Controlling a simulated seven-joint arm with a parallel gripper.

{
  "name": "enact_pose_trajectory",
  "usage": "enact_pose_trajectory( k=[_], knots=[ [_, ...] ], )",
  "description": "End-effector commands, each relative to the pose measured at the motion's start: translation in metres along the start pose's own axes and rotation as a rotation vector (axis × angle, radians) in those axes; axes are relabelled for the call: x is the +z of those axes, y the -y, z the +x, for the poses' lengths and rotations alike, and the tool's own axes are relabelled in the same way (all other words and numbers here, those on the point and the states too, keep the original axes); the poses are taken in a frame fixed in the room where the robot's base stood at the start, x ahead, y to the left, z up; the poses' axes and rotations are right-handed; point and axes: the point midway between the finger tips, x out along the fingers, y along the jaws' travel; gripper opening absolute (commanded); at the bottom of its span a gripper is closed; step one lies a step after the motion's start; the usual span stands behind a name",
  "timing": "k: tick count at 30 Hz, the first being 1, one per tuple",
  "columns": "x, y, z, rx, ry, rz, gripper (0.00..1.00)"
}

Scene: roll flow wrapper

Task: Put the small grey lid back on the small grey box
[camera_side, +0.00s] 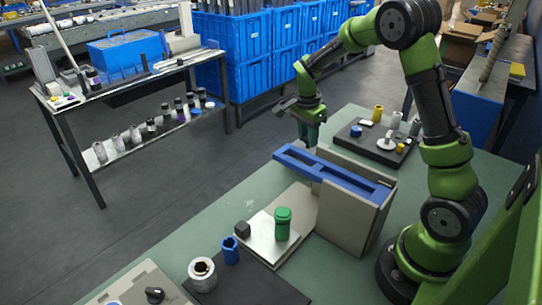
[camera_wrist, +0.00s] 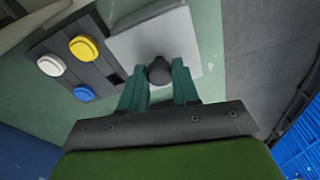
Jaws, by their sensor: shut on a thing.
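In the wrist view, my gripper (camera_wrist: 160,80) has its two teal fingers closed on a dark round knob (camera_wrist: 159,70). A light grey square plate (camera_wrist: 135,48), which looks like the small grey lid, lies just beyond and around the knob. I cannot tell whether it rests on the box or hangs above the table. In the side view, my gripper (camera_side: 308,128) points down behind the grey, blue-topped block. Its fingertips and whatever they hold are hidden there. I cannot pick out the small grey box with certainty.
The grey block with a blue top frame (camera_side: 335,172) stands close in front of my gripper. A dark panel (camera_wrist: 58,42) with white, yellow and blue round pieces lies beside the plate.

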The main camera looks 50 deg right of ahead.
Motion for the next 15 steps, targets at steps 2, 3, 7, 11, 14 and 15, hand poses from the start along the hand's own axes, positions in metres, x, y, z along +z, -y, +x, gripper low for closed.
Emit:
enact_pose_trajectory(
  k=[2,3,7,11,14,15],
  knots=[
    [-0.0001,0.0001,-0.0001,0.000,0.000,0.000,0.00],
    [-0.0002,0.0001,0.0000,0.000,0.000,0.000,0.00],
    [0.0000,0.0001,0.0015,0.000,0.000,0.000,0.00],
    [0.0003,0.0001,0.0050,0.000,-0.001,-0.001,0.00],
    [0.0006,-0.0001,0.0081,0.001,-0.001,-0.001,0.00],
    [0.0007,-0.0002,0.0093,0.001,-0.001,-0.001,0.00]
  ],
)
